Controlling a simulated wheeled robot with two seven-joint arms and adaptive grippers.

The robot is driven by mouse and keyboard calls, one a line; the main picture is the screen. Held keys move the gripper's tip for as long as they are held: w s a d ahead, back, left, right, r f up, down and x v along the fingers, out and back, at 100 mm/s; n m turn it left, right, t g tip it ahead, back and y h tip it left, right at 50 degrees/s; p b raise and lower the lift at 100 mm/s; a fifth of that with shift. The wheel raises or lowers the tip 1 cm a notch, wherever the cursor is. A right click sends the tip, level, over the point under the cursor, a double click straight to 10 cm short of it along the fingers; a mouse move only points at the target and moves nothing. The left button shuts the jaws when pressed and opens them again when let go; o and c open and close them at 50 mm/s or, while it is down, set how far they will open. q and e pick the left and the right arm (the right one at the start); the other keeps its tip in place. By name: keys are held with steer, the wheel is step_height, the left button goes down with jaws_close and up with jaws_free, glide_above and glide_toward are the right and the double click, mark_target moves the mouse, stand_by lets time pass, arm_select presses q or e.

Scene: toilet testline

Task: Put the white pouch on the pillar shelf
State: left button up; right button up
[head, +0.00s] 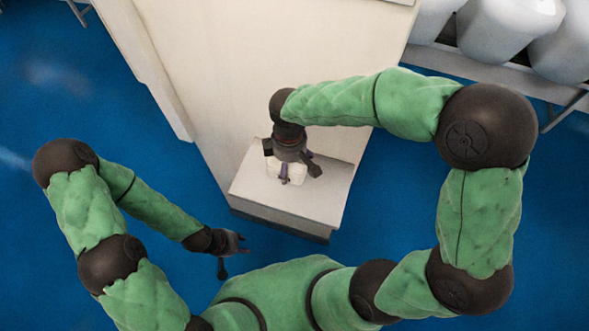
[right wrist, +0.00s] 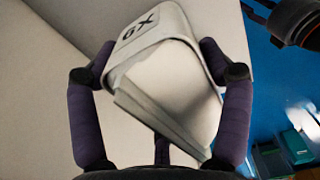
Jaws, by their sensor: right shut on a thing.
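The white pouch (right wrist: 165,80) is between the fingers of my right gripper (right wrist: 160,75), tilted in the right wrist view, with dark lettering on its top. In the head view, my right gripper (head: 288,172) is over the pale pillar shelf (head: 318,196), and a bit of the pouch (head: 283,172) shows under it. Whether the pouch touches the shelf cannot be told, as the gripper covers much of it. My left gripper (head: 232,255) hangs empty over the blue floor, left of the shelf, with its fingers apart.
The tall cream pillar (head: 220,70) rises behind the shelf. Several white toilet-like fixtures (head: 500,25) stand on a rack at the top right. The blue floor (head: 60,105) is clear on the left.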

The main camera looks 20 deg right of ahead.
steer(key=shift+w+d+f, duration=0.25)
steer(key=shift+d+f, duration=0.3)
steer(key=shift+f, duration=0.15)
steer(key=shift+w+d+f+b, duration=0.15)
steer(key=shift+f+b, duration=0.2)
steer(key=shift+f, duration=1.45)
steer(key=shift+f, duration=0.1)
steer(key=o, duration=1.1)
